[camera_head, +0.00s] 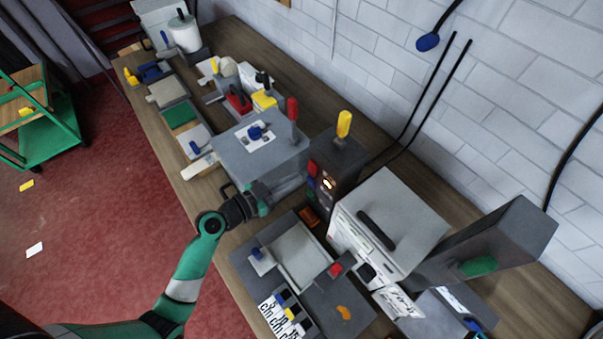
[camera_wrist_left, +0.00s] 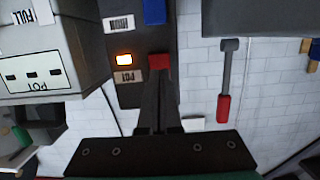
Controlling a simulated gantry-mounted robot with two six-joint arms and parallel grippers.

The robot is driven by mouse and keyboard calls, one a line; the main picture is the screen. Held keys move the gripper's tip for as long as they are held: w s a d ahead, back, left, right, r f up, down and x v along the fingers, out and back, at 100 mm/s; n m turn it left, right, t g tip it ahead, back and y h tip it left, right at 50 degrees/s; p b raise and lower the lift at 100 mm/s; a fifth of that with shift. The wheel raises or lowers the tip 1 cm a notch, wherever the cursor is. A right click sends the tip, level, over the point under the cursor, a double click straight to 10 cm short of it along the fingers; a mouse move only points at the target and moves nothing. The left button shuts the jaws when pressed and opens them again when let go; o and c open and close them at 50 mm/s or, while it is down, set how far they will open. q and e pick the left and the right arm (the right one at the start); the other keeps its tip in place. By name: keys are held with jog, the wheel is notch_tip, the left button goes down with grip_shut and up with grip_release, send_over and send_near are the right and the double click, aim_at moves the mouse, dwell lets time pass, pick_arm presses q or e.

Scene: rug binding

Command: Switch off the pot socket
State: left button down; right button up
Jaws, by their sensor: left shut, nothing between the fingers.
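My left gripper (camera_head: 264,198) is shut and empty, in front of the socket box. In the left wrist view its fingertips (camera_wrist_left: 157,77) lie just below the red switch; I cannot tell whether they touch it.
A grey block (camera_head: 262,155) with a red-handled lever (camera_head: 293,110) stands close to my left gripper. A white-topped machine (camera_head: 390,220) is right of the socket box, and a grey tray (camera_head: 300,250) lies in front. Cables hang along the wall.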

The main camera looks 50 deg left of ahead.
aim_at(310, 170)
pick_arm(q)
jog(key=shift+x, duration=1.8)
